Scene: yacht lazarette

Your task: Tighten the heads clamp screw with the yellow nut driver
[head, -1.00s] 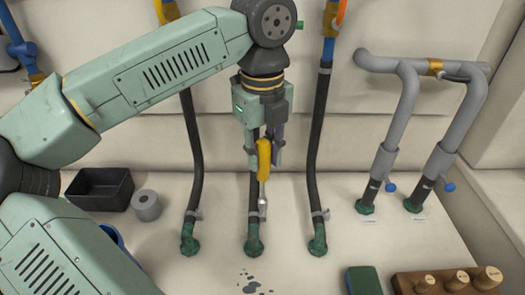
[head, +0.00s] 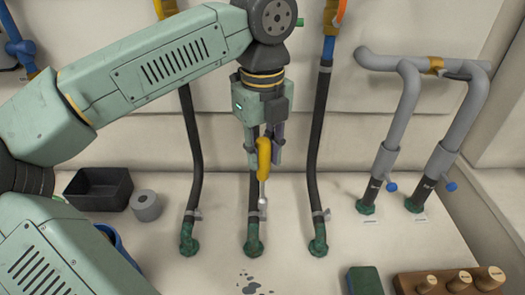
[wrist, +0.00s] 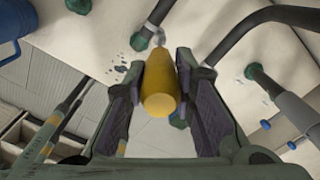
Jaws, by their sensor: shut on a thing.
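My gripper (head: 264,152) is shut on the yellow nut driver (head: 264,158), which hangs with its metal shaft pointing down in front of the middle black hose (head: 254,215). The driver's tip is near the clamp screw (head: 262,203) on that hose; I cannot tell whether they touch. In the wrist view the yellow handle (wrist: 160,92) lies between the two dark finger pads, and its shaft is mostly hidden behind it. The middle hose ends on a green fitting (head: 254,248) on the floor. I see no label naming the heads hose.
Black hoses with clamps stand left (head: 189,200) and right (head: 318,200) of the middle one. Grey pipes (head: 398,125) with blue-handled clamps rise at right. A black bin (head: 98,205), a grey roll (head: 146,206), a green block (head: 364,280) and a wooden plug rack (head: 410,285) sit around. Dark wet spots (head: 250,285) mark the front floor.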

